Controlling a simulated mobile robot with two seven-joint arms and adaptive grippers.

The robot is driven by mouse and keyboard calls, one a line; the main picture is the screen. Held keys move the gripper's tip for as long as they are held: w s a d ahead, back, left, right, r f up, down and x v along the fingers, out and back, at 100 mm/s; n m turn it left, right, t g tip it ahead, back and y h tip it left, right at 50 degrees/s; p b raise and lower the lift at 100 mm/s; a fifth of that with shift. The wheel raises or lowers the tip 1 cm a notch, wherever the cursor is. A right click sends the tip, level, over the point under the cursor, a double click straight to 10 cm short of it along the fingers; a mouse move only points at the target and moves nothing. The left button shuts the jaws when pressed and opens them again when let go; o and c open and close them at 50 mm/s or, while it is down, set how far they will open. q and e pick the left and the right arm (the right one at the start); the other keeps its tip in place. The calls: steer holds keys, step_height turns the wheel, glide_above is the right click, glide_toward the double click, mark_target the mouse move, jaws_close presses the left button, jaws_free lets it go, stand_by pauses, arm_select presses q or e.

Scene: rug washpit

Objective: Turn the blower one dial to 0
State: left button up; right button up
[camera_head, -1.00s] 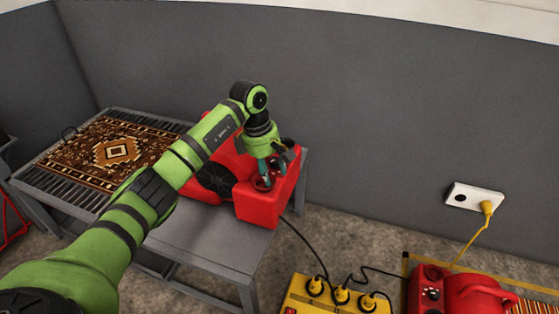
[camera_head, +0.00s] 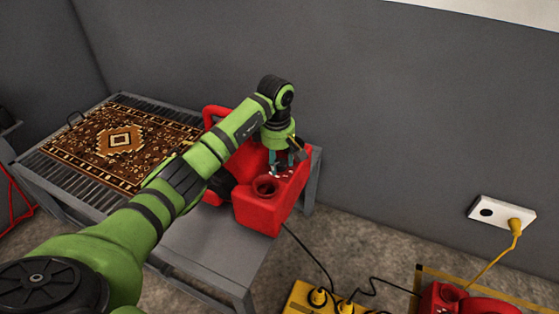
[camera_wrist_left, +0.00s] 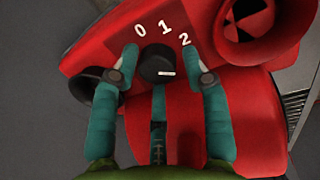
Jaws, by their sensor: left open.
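A red blower (camera_head: 262,212) sits on the right end of a grey metal table. Its black dial (camera_wrist_left: 157,65) shows in the left wrist view, with white numerals 0, 1 and 2 on the red panel beyond it. A white mark is on the dial's lower right side; I cannot tell exactly which numeral it matches. My left gripper (camera_head: 284,165) is over the blower's top, and in the wrist view (camera_wrist_left: 170,55) its teal fingers are open on either side of the dial with visible gaps. In the head view the dial is not clear.
A patterned rug (camera_head: 120,142) lies on the slatted table. A yellow power strip (camera_head: 318,297) with plugged cords is on the floor. A second red machine (camera_head: 465,300) stands at lower right. A white wall socket (camera_head: 485,210) holds a yellow plug. The grey wall is behind the table.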

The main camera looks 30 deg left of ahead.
arm_select(q)
steer(key=shift+f, duration=0.1)
steer(key=c, duration=0.9)
steer(key=shift+o, duration=0.2)
